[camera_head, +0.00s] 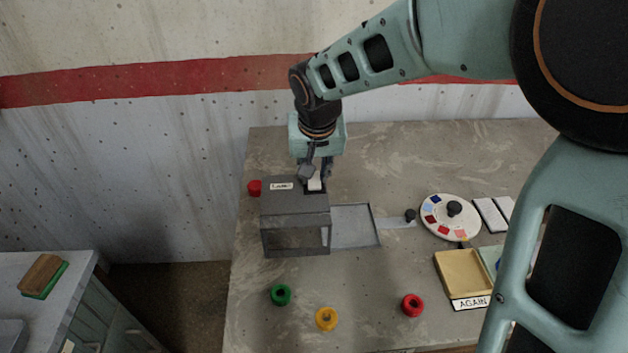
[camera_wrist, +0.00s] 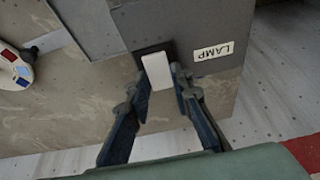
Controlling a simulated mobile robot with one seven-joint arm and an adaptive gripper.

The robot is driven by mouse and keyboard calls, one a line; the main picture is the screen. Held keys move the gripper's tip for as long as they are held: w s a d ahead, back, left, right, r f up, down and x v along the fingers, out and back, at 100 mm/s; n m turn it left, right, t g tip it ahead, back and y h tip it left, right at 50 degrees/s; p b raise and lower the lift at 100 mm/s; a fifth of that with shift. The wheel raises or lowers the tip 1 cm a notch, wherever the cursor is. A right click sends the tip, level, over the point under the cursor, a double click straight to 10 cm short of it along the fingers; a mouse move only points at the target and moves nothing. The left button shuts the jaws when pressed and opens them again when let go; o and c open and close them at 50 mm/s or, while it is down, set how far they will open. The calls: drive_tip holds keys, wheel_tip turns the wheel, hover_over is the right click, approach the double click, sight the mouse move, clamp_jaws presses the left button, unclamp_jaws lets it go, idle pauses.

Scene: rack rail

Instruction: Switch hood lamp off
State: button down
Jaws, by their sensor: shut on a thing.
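The hood (camera_head: 295,207) is a dark grey box on the table, with a white label on its top. In the wrist view the label (camera_wrist: 213,51) reads LAMP. A white rocker or lever, the lamp switch (camera_wrist: 157,72), sits beside the label on a black base; it also shows in the head view (camera_head: 315,183). My gripper (camera_wrist: 163,82) is over the hood's back right corner, its two fingers on either side of the white switch and shut on it. The exact contact at the fingertips is hard to make out.
Green (camera_head: 281,295), yellow (camera_head: 326,318) and red (camera_head: 413,305) rings lie in front. A tan tray (camera_head: 462,274) carries an AGAIN label.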

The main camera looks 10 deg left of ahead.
idle(0.3)
drive_tip(key=c, duration=1.7)
unclamp_jaws()
